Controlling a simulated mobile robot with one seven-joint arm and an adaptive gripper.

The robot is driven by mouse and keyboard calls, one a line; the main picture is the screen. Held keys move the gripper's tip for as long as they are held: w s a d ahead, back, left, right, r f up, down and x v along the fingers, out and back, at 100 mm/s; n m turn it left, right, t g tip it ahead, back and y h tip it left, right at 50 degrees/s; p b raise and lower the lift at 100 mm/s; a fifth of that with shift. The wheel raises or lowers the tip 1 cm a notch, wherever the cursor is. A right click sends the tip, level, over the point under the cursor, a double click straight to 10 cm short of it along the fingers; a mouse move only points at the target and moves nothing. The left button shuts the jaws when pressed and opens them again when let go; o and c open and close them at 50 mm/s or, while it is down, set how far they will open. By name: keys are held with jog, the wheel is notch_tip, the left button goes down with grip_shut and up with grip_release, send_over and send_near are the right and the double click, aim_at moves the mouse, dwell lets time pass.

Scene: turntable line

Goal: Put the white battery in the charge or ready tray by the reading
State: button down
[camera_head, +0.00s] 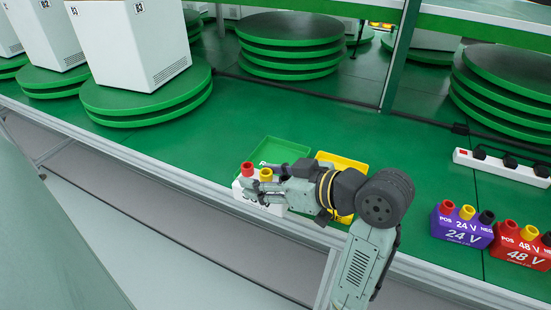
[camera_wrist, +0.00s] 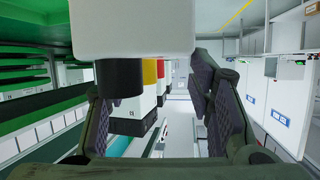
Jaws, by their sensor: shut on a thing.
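The white battery (camera_head: 243,196) is in my gripper (camera_head: 272,188), near the bench's front edge. Its red and yellow terminals show in the head view, and its white body (camera_wrist: 135,28) with a black terminal fills the top of the wrist view. My gripper is shut on it. The green tray (camera_head: 298,147) lies just behind the gripper and the yellow tray (camera_head: 350,163) lies to its right, partly hidden by my arm. The battery's height over the bench is hard to tell. I cannot read any value on the battery.
A purple 24 V block (camera_head: 460,228) and a red 48 V block (camera_head: 520,246) stand at the right. A white power strip (camera_head: 500,166) lies behind them. White boxes (camera_head: 130,45) stand on green turntables (camera_head: 148,100) at the left. The green bench between is clear.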

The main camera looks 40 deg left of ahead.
jog(key=w+a+f+p, duration=0.1)
jog(key=w+a, duration=0.1)
jog(key=w, duration=0.2)
jog(key=w+a+f+p, duration=0.1)
jog(key=w+a+p, duration=0.1)
jog(key=w+a, duration=0.1)
jog(key=w+a+f+p, duration=0.1)
jog(key=w+a, duration=0.2)
jog(key=w, duration=0.3)
jog(key=shift+f, duration=0.9)
jog(key=shift+d, duration=0.1)
jog(key=shift+f, duration=0.2)
jog(key=c, duration=0.8)
grip_release()
jog(key=shift+o, duration=0.2)
